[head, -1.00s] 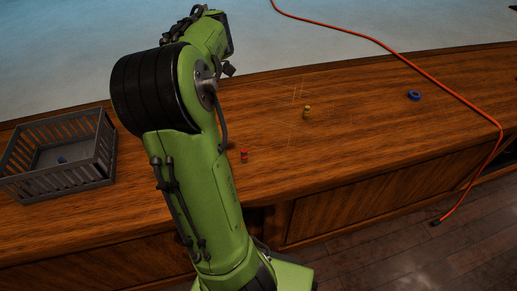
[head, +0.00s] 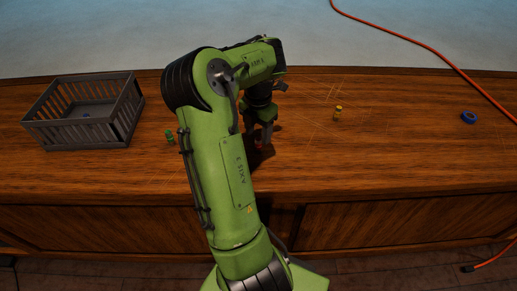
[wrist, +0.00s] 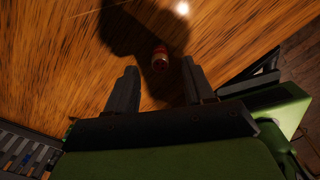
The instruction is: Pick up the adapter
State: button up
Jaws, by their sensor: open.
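A small red cylindrical piece with a pale metallic end, which looks like the adapter (wrist: 160,58), is on the wooden desk in the wrist view. It lies ahead of the gap between my fingers, in their shadow. My gripper (wrist: 159,74) is open and empty, its two dark fingers apart on either side of that line. In the head view my gripper (head: 265,143) points down over the desk, and the red piece is mostly hidden by my arm. I cannot tell whether the fingers touch it.
A grey slatted crate (head: 80,134) with a small blue thing inside stands at the left. A green piece (head: 169,137) stands between crate and arm. A yellow piece (head: 338,113), a blue ring (head: 469,118) and an orange cable (head: 430,42) are to the right. Desk between them is clear.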

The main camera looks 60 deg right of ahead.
aim_at(258, 139)
notch_tip(258, 139, down, 4)
jog(key=shift+f+b, duration=0.15)
jog(key=shift+b, duration=0.5)
grip_shut()
notch_tip(258, 139, up, 10)
jog(key=p, duration=0.4)
